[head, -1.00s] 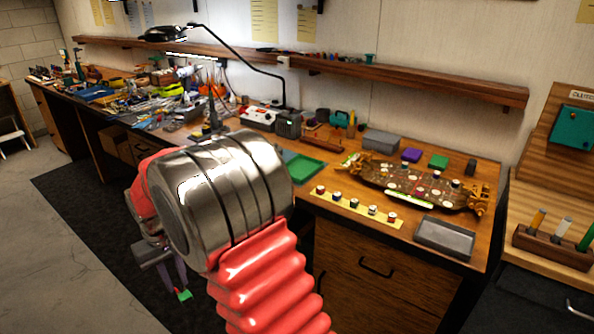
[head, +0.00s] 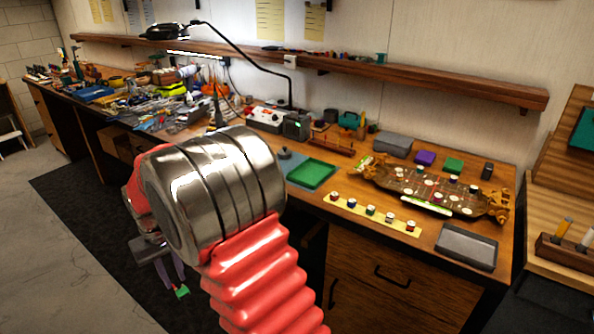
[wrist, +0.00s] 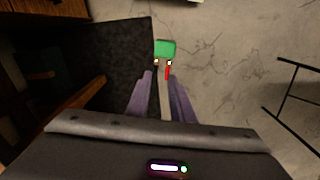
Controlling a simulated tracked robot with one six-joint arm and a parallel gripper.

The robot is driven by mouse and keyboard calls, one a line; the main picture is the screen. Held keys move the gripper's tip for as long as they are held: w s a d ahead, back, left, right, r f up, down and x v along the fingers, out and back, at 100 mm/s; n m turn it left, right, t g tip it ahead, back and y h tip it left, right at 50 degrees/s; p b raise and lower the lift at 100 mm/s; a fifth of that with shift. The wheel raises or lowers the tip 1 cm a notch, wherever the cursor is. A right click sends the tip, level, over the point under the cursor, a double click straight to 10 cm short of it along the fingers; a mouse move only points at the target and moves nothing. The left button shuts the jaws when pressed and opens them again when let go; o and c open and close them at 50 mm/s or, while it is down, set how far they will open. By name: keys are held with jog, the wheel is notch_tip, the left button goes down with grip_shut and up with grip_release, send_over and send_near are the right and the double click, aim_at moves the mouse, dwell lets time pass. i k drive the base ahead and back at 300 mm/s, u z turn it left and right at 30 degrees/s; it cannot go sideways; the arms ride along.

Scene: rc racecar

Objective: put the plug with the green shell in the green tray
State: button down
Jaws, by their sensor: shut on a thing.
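The plug with the green shell (wrist: 166,48) is held at the tips of my gripper (wrist: 162,78) in the wrist view, with a short red part below the green shell. In the head view the green plug (head: 182,291) shows low at the left, below my arm, above the dark mat. My gripper (head: 172,272) is shut on it, in front of the bench and clear of it. The green tray (head: 312,174) lies on the bench top to the right of my arm, and its visible floor looks empty.
A yellow strip (head: 375,214) with several small capped pieces lies right of the tray. A decorated board (head: 430,188) and a grey tray (head: 467,246) stand further right. A lamp (head: 290,85) and a power unit (head: 268,116) are behind. The left bench is cluttered.

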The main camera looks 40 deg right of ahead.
aim_at(311, 174)
jog(key=i, duration=1.05)
jog(key=z, duration=1.1)
jog(key=k, duration=0.9)
jog(key=u, duration=0.05)
